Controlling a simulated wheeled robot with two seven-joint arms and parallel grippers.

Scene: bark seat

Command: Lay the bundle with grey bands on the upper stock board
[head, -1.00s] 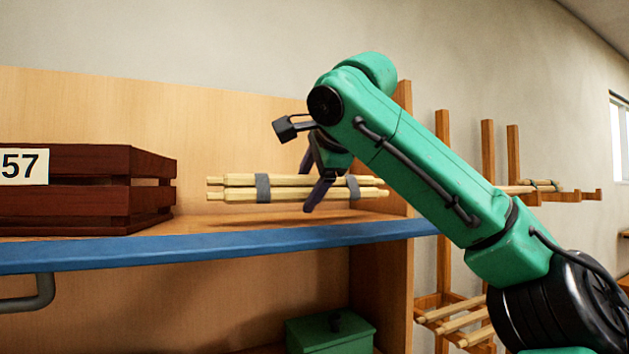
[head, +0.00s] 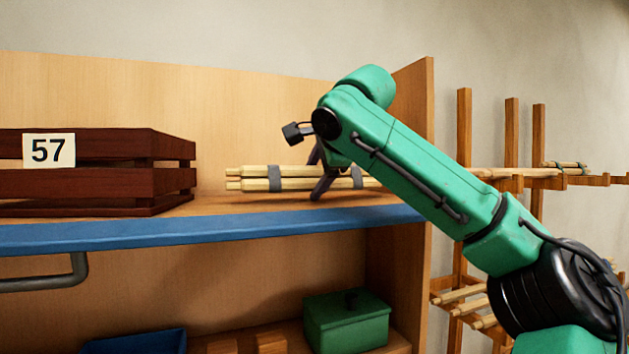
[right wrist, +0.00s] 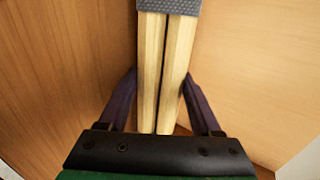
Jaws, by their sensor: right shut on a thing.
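The bundle with grey bands (head: 245,179) is several pale yellow sticks, held level by my right gripper (head: 318,182) just above or on the blue-edged shelf board (head: 230,232); I cannot tell if it touches. My right gripper is shut on it, with one finger in front. In the right wrist view the sticks (right wrist: 165,70) run between the two fingers (right wrist: 160,95), with a grey band at the top edge. The upper stock board is not labelled; this blue-edged board is the upper of two shelf levels. My left gripper is not in view.
A dark red slatted crate (head: 90,185) marked 57 stands left on the same board. An upright side panel (head: 415,100) closes its right end. A green box (head: 347,322) and a blue bin (head: 135,342) are below. A wooden rack (head: 465,130) at right holds other sticks.

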